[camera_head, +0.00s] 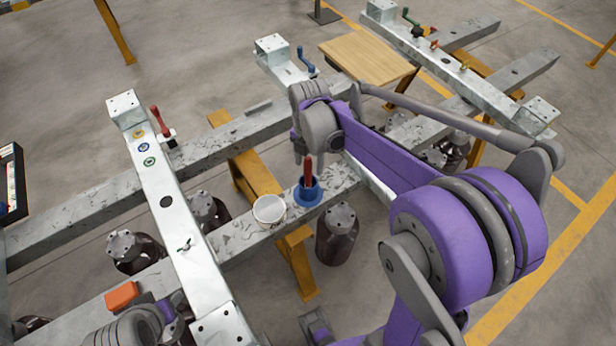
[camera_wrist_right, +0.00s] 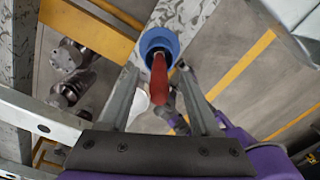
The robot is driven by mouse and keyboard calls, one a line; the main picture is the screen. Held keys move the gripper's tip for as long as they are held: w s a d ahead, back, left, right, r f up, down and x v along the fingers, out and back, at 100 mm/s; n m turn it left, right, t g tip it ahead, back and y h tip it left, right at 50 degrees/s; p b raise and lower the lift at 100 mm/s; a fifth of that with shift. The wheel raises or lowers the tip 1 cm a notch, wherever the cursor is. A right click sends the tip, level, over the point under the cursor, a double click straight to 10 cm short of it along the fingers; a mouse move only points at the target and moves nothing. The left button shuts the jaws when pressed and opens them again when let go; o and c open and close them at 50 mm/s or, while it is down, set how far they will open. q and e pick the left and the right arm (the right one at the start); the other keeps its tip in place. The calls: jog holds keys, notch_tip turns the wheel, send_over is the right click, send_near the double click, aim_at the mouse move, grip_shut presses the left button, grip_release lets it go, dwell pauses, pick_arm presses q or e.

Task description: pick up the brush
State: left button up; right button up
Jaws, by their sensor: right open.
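The brush shows as a red handle (camera_head: 308,168) standing upright in a blue cup (camera_head: 307,194) on the grey beam. The handle (camera_wrist_right: 159,82) also shows in the right wrist view, with the blue cup (camera_wrist_right: 160,38) beyond it; the brush's lower end is hidden in the cup. My right gripper (camera_head: 313,150) is over the cup. In the right wrist view my right gripper (camera_wrist_right: 158,88) is open, with a finger on each side of the handle and gaps between. Part of my left arm shows at the bottom left; its gripper is not clearly visible.
A white cup (camera_head: 269,210) stands beside the blue cup on the grey beam (camera_head: 345,174). An orange block (camera_head: 122,296) lies at lower left. A metal rail (camera_head: 170,205) with coloured rings crosses the beams.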

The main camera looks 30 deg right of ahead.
aim_at(308, 171)
jog(key=f, duration=0.3)
jog(key=shift+a+f, duration=0.2)
jog(key=shift+f, duration=0.15)
grip_shut()
